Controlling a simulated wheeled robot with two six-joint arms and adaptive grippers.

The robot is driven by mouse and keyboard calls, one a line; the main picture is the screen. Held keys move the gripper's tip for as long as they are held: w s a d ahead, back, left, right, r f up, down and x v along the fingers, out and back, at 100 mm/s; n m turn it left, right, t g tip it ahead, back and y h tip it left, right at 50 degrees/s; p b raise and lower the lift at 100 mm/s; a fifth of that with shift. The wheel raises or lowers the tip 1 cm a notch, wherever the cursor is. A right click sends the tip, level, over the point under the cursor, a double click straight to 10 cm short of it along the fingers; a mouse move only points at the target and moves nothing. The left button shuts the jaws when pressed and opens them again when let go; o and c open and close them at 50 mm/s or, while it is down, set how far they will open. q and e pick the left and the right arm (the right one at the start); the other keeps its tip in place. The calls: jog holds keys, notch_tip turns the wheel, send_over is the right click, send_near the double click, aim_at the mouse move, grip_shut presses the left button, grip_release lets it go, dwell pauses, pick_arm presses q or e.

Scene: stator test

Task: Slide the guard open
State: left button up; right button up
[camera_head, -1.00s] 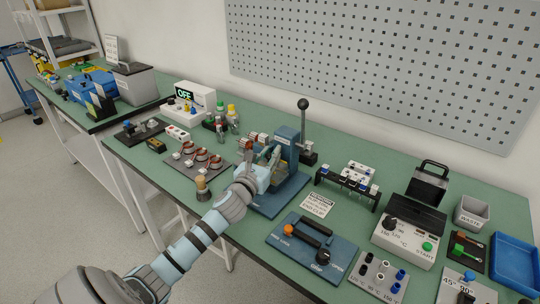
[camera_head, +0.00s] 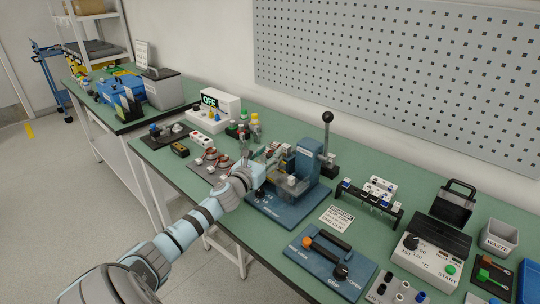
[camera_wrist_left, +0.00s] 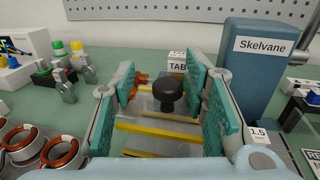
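The press labelled Skelvane (camera_head: 306,165) has a blue column and a blue base (camera_head: 283,212); its column also shows in the left wrist view (camera_wrist_left: 262,75). The guard (camera_wrist_left: 152,132) is a clear panel with yellow stripes and a black knob (camera_wrist_left: 168,94). My left gripper (camera_head: 263,156) is at the left side of the press. In the left wrist view my left gripper (camera_wrist_left: 165,104) is open, with teal pads apart on either side of the knob. I cannot tell whether they touch it. My right gripper is not in view.
Copper-wound stators (camera_head: 209,158) lie on a board left of the press. A tall lever (camera_head: 327,130) rises behind the column.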

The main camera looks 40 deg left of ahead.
pick_arm(q)
jog(key=shift+d, duration=0.1)
jog(key=shift+s, duration=0.25)
jog(key=v, duration=1.1)
jog(key=shift+s, duration=0.2)
jog(key=shift+f, duration=0.15)
